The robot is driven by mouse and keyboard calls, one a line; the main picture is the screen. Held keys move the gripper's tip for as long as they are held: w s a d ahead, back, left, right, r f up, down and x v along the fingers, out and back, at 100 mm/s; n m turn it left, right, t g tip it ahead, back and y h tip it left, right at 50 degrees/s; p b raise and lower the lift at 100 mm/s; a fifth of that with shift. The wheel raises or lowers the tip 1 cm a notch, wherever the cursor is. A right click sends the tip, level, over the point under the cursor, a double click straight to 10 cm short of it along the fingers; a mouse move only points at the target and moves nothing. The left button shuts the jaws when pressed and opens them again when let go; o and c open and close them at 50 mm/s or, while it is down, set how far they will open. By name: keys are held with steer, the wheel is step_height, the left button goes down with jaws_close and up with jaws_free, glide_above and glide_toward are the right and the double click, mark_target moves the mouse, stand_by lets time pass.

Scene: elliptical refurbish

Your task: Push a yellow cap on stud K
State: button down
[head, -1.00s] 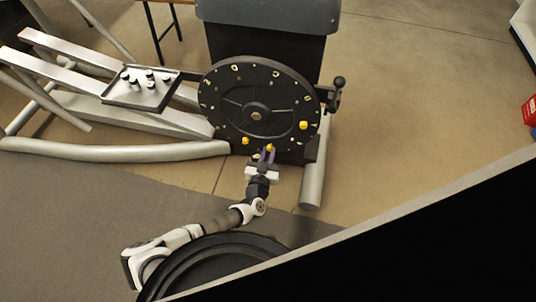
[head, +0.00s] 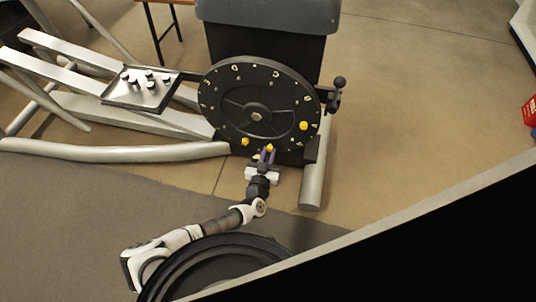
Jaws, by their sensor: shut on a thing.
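A black wheel disc (head: 230,117) stands upright on the machine, with pale letters and studs around its rim. One yellow cap (head: 304,126) sits at the disc's lower right. Another yellow cap (head: 245,141) sits at its lower left. My gripper (head: 267,152) is at the disc's bottom edge, pointing up at it, shut on a third yellow cap (head: 269,147). That cap is at the rim; I cannot tell whether it touches a stud. The letters are too small to read surely, so I cannot pick out stud K.
A metal tray (head: 118,97) with several dark pegs is left of the disc. A crank handle (head: 337,92) sticks out at right. Silver frame tubes (head: 110,152) lie along the left. A large black panel (head: 450,255) fills the lower right.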

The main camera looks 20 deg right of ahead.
steer(key=shift+w+d+b, duration=0.3)
steer(key=shift+w+b, duration=0.15)
stand_by(0.5)
steer(key=c, duration=1.3)
jaws_free()
steer(key=shift+b+v, duration=0.4)
steer(key=shift+v, duration=5.6)
